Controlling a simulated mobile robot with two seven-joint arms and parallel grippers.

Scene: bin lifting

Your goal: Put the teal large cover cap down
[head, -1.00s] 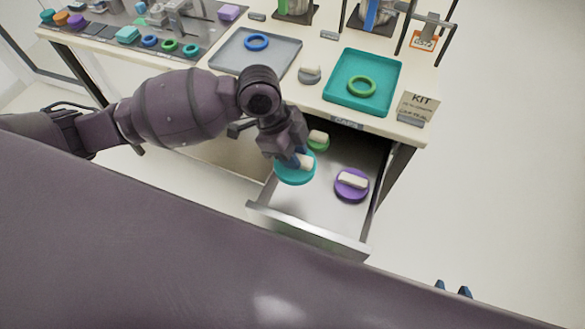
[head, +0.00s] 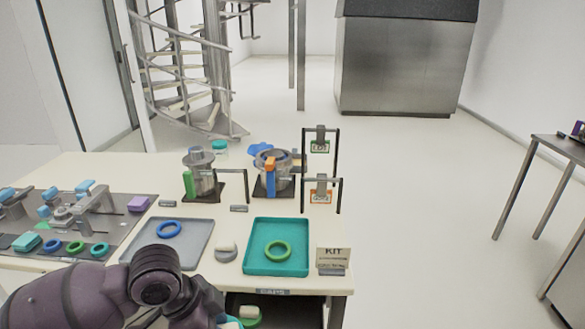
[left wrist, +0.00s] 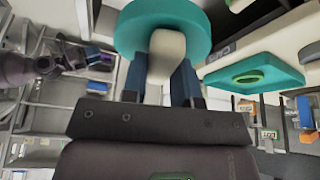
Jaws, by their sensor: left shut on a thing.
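The teal large cover cap (left wrist: 205,22) is a round disc with a pale handle, seen in the left wrist view. My left gripper (left wrist: 165,62) is shut on that handle, with a blue finger on each side. In the head view only the top of my left arm shows at the bottom edge, and the gripper and cap are mostly cut off. The teal kit tray (head: 252,262) holds a green ring (head: 277,251) on the bench. A purple arm of mine shows at the left of the left wrist view; its gripper is too unclear to read.
The open drawer (head: 300,312) under the bench front is largely cut off; a green cap (head: 251,319) shows in it. A grey tray (head: 195,252) with a blue ring, a grey-white cap (head: 226,251) and the KIT sign (head: 333,259) stand near the teal tray.

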